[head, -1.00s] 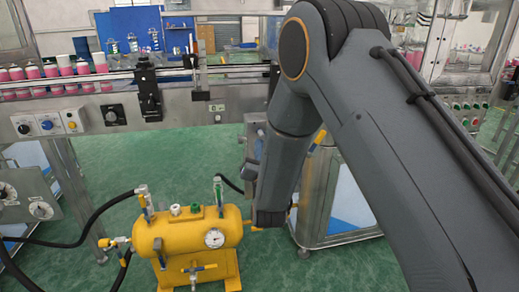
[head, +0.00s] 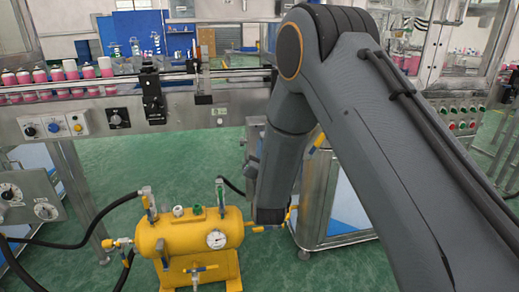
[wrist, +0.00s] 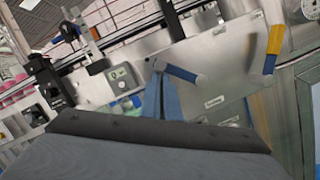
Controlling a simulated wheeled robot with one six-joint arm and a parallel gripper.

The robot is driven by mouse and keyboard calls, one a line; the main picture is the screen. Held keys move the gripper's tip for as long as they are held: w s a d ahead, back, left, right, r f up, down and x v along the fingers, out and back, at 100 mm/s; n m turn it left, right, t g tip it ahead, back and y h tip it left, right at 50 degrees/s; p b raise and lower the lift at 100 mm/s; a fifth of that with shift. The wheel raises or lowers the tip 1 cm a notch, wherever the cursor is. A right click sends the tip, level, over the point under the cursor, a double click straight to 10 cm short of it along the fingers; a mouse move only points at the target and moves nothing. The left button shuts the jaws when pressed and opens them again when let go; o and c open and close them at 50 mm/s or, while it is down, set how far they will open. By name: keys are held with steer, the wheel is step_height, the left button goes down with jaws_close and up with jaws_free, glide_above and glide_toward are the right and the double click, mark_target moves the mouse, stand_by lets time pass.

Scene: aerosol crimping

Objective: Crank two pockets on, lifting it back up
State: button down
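A blue lever handle with a pale metal end (wrist: 181,73) stands out from a steel panel (wrist: 222,60) in the wrist view. A yellow handle with a blue lower part (wrist: 275,42) is on the right of that panel; a small yellow and blue piece also shows beside my forearm in the head view (head: 319,141). I cannot tell which handle is the crank. In the wrist view, narrow blue-grey shapes (wrist: 162,100) rise above my dark wrist housing and may be my gripper. In the head view my arm hides the gripper.
A conveyor (head: 110,88) carries pink cans (head: 55,74) along the back left. A yellow pressure tank (head: 180,240) with a gauge and black hoses stands on the green floor. A steel cabinet (head: 330,190) stands behind my arm. A grey box with dials (head: 22,205) is at left.

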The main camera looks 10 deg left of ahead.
steer(key=s+f, duration=0.5)
steer(key=s, duration=0.5)
steer(key=shift+s+b, duration=0.2)
steer(key=shift+b, duration=0.1)
steer(key=c, duration=2.5)
jaws_free()
steer(key=shift+f, duration=0.1)
